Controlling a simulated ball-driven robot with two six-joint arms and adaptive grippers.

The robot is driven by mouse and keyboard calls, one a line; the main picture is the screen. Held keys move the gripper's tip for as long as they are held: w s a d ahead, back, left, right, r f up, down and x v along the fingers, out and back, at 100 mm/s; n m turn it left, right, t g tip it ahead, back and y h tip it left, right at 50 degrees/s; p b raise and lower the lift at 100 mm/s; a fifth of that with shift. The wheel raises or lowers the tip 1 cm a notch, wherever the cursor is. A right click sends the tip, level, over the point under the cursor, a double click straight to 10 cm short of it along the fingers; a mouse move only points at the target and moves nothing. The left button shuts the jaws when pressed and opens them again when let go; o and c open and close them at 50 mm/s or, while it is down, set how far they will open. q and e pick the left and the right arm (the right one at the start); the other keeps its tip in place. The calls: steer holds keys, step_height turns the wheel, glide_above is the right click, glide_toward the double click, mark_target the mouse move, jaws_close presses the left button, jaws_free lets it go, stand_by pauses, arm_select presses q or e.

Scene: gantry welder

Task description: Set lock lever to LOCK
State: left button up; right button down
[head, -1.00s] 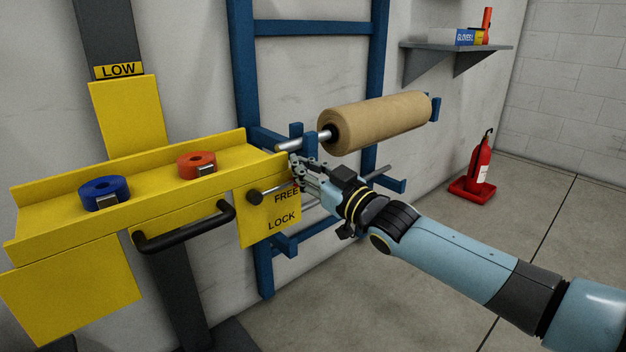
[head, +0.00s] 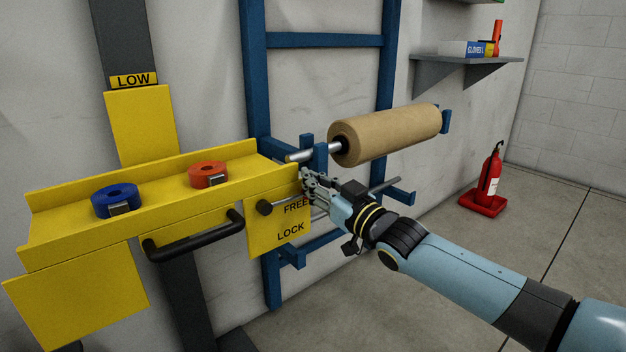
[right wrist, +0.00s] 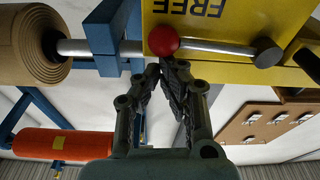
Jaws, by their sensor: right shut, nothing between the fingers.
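The lock lever's dark pivot (head: 264,207) sits on a yellow plate (head: 262,240) marked FREE above LOCK. In the right wrist view, which shows the plate upside down, the lever's metal rod (right wrist: 215,46) runs from the pivot to a red knob (right wrist: 163,40). The lever lies near the FREE word; the LOCK word is outside that view. My right gripper (head: 306,180) is at the plate's upper right edge. Its fingers (right wrist: 160,68) are shut and empty, close to the knob; I cannot tell whether they touch it. The knob is not distinguishable in the head view. My left gripper is not seen.
A yellow tray (head: 150,200) holds blue (head: 114,200) and orange (head: 208,174) tape rolls. A black handle (head: 195,240) is below it. A blue rack (head: 255,70) with a brown paper roll (head: 390,135) stands behind my right gripper. A fire extinguisher (head: 492,178) stands at right.

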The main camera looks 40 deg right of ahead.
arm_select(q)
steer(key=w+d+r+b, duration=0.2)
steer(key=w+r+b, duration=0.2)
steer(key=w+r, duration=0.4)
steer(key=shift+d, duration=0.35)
arm_select(e)
steer(key=a+f+m+g+h, duration=0.1)
steer(key=a+f+m, duration=0.4)
steer(key=f+m, duration=0.7)
steer(key=shift+s+f+m+h, duration=0.2)
steer(key=shift+m+h, duration=0.7)
steer(key=shift+m, duration=1.7)
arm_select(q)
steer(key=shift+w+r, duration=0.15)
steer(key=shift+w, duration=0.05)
arm_select(e)
steer(key=shift+s, duration=0.15)
